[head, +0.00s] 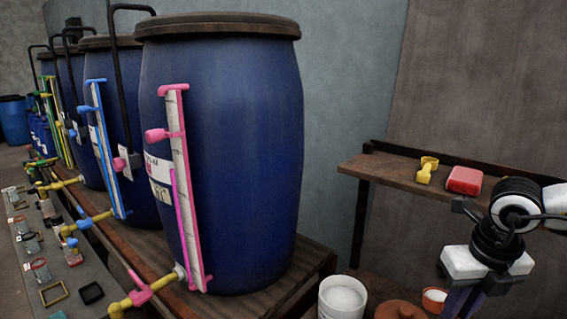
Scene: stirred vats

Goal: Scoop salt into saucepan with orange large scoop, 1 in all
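A white tub (342,298) at the bottom centre holds white material that may be salt. To its right a small orange-red round vessel (434,298) also has white contents; I cannot tell whether it is the large scoop. My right gripper (462,303) points down just right of that vessel. Its fingertips are cut off by the lower edge, so its opening and any grip are hidden. I cannot make out a saucepan. My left gripper is not in view.
A wall shelf (400,175) holds a yellow scoop-like item (427,170) and a red block (465,180). A brown lidded pot (400,311) stands between tub and vessel. A big blue vat (240,150) with a pink gauge (185,190) fills the centre. Small items line the left bench (20,280).

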